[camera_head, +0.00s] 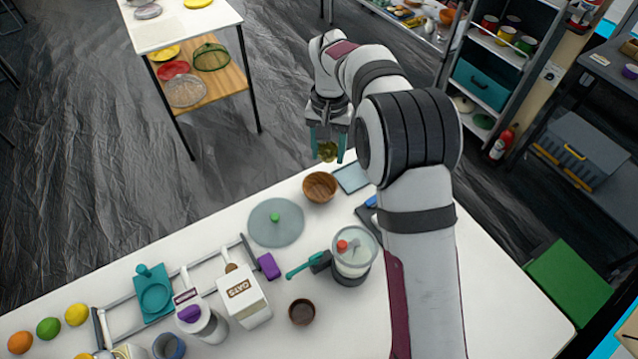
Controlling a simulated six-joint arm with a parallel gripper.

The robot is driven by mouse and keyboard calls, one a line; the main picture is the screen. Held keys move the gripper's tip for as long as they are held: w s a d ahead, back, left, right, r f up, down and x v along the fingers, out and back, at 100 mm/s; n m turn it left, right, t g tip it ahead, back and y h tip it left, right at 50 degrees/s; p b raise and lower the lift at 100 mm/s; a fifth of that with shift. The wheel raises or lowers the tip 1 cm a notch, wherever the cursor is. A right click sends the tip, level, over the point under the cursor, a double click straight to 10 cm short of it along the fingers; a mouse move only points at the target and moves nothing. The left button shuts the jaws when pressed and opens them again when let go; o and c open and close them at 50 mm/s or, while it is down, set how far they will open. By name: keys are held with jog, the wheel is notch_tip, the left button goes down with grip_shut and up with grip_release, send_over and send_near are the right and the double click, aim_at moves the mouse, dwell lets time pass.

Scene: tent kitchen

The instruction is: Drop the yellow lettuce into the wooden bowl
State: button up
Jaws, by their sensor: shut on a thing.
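My gripper (329,142) hangs above the far edge of the white table, fingers pointing down. It is shut on the yellow lettuce (328,151), a small yellow-green leafy piece between the teal fingertips. The wooden bowl (320,187) stands on the table near its far edge, just below the lettuce in the picture. The lettuce is apart from the bowl and appears higher. The inside of the bowl looks empty.
A light blue tray (352,177) lies right of the bowl, and a round glass lid (276,222) with a green knob lies left. A glass jar (354,252) with a red knob, a carton (244,296) and a small dark bowl (302,312) stand nearer.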

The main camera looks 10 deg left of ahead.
notch_tip(320, 180, down, 6)
jog(key=shift+r, duration=0.15)
jog(key=o, duration=1.1)
jog(key=shift+c, duration=0.2)
notch_tip(320, 180, up, 15)
jog(key=shift+r, duration=0.45)
